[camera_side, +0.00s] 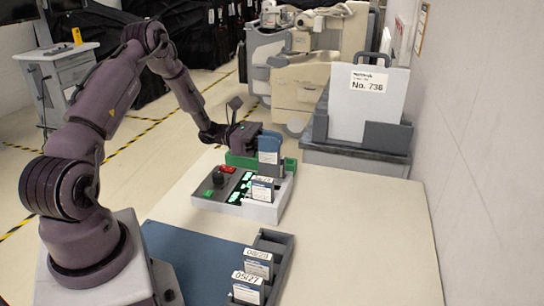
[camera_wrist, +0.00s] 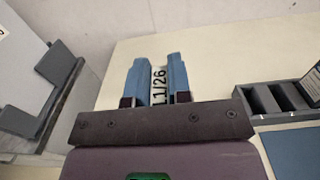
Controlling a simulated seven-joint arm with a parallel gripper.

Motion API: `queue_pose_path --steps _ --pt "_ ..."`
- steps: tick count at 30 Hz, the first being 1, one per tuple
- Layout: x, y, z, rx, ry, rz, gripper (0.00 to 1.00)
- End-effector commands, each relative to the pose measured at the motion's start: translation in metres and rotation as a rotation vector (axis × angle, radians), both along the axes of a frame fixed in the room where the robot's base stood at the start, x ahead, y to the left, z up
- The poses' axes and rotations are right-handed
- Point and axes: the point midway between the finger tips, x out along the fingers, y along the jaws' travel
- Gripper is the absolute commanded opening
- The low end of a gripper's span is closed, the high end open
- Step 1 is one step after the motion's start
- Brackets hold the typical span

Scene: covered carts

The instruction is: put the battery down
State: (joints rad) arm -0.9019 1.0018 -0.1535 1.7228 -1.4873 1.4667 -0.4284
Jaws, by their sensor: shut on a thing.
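My gripper (camera_wrist: 157,72) is shut on a battery (camera_wrist: 158,90) whose white label reads 11/26. The label stands between the two blue fingers in the wrist view. A white-labelled battery (camera_side: 262,188) shows at the charger's right side, just below the finger. I cannot tell whether it is the held one, or whether the held battery touches the charger.
A grey rack (camera_side: 281,250) with two labelled batteries, 08/28 and 05/27, stands at the front beside a blue mat (camera_side: 190,262). A cart (camera_side: 345,155) with a white No. 736 panel (camera_side: 365,105) is behind the table. The cream table (camera_side: 360,240) is bare on the right.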

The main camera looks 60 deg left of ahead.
Motion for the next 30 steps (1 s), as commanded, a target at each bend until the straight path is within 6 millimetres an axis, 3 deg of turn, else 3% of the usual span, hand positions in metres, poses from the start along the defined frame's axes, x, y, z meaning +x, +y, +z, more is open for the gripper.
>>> queue_pose_path --steps 14,23,30 --pt "-0.001 -0.003 0.077 0.001 -0.004 -0.002 0.00" --pt "-0.019 -0.071 0.076 -0.022 -0.019 -0.004 0.00" --pt "-0.045 -0.123 0.075 -0.018 -0.013 -0.002 0.00"
